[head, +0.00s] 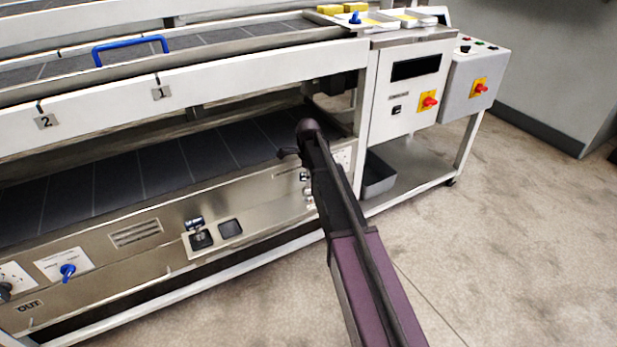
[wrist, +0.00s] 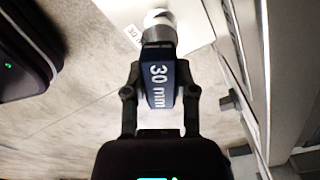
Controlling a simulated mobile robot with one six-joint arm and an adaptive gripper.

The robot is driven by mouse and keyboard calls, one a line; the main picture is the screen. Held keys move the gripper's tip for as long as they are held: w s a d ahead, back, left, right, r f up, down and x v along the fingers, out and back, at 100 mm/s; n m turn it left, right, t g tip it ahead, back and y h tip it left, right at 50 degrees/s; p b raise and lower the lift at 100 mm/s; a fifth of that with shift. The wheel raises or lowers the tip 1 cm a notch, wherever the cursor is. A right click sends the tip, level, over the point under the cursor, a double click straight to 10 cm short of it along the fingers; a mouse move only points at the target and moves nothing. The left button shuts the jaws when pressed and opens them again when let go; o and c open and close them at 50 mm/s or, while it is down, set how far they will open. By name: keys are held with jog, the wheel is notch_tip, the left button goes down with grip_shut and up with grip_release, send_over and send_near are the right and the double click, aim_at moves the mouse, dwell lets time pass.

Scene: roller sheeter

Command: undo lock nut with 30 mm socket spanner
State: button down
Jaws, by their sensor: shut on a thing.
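In the wrist view my gripper (wrist: 160,92) is shut on the dark blue handle of the 30 mm socket spanner (wrist: 159,88), one finger on each side. White "30 mm" lettering shows on the handle. I cannot make out the lock nut in either view. In the head view my arm reaches to the right end of the machine's lower front and hides most of the gripper and the spanner.
The steel lower front panel (head: 135,238) carries a blue knob (head: 68,271) and a small fitting (head: 200,237). A control box (head: 475,85) and a grey bin (head: 378,175) stand at the right. In the wrist view, machine frame parts rise close on the right. Open floor (head: 530,220) lies at the right.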

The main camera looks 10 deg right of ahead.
jog(key=shift+f+b, duration=1.15)
jog(key=shift+f, duration=0.05)
dwell(0.6)
jog(key=shift+n, duration=0.3)
